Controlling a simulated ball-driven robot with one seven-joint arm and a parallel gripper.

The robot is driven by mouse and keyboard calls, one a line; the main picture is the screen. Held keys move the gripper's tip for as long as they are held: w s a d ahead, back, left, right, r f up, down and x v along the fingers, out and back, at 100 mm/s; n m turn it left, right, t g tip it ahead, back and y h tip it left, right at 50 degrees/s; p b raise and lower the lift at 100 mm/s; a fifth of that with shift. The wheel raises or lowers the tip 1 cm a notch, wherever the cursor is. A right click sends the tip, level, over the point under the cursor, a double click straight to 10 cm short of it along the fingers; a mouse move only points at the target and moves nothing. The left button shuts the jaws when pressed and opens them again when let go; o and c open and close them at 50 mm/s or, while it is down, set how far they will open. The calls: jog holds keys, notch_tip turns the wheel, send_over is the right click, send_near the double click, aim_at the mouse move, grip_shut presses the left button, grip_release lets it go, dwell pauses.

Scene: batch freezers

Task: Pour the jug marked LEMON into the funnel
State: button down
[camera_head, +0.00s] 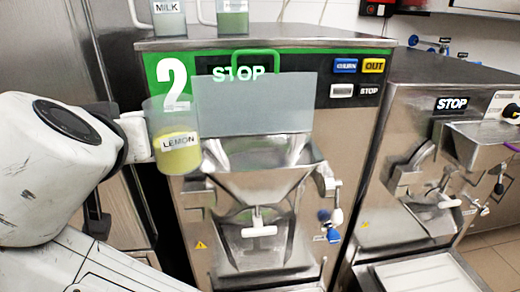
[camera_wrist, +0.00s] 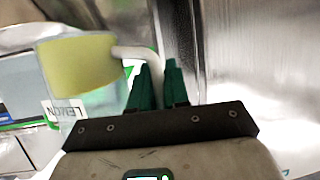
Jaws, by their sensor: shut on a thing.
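The jug marked LEMON (camera_head: 172,122) is clear with yellow liquid in its lower part. In the head view it is held near upright, with a slight tilt, in front of the machine marked 2. It is left of and above the steel funnel (camera_head: 262,183). In the wrist view the jug (camera_wrist: 88,68) is at the left, and its white handle (camera_wrist: 136,52) runs to my gripper (camera_wrist: 159,78). The green fingers are shut on this handle. In the head view the fingers are largely hidden by my arm and the handle.
A clear panel (camera_head: 255,105) stands upright behind the funnel, under a green handle. Jugs marked MILK (camera_head: 168,18) and with green contents (camera_head: 232,18) stand on top of the machine. A second machine (camera_head: 430,130) is at the right.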

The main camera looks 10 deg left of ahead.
aim_at(148, 101)
jog(key=shift+d+r, duration=0.1)
jog(key=d+r+m, duration=0.1)
jog(key=w+d+r+m+g+y+p, duration=0.1)
jog(key=r, duration=0.1)
jog(key=w+d+r+m+y, duration=0.1)
jog(key=r, duration=0.1)
jog(key=shift+w+d+m+g+p, duration=0.2)
jog(key=shift+m+g+p, duration=0.2)
jog(key=shift+w+d+f+y, duration=0.2)
jog(key=shift+d+y, duration=0.1)
jog(key=shift+y, duration=0.1)
jog(key=shift+w+d+r+m+g+y, duration=0.25)
jog(key=shift+w+d+m+g+y, duration=0.3)
jog(key=shift+d+m, duration=0.3)
jog(key=shift+w+d+r+m+g+y+b, duration=0.1)
jog(key=shift+w+d+m+g+y+b, duration=0.25)
jog(key=shift+m+y+b, duration=0.5)
jog(key=shift+w+d+b, duration=0.15)
jog(key=shift+b, duration=0.15)
jog(key=shift+w+d+m+b, duration=0.3)
jog(key=shift+d+m+b, duration=0.15)
jog(key=shift+m+b, duration=0.3)
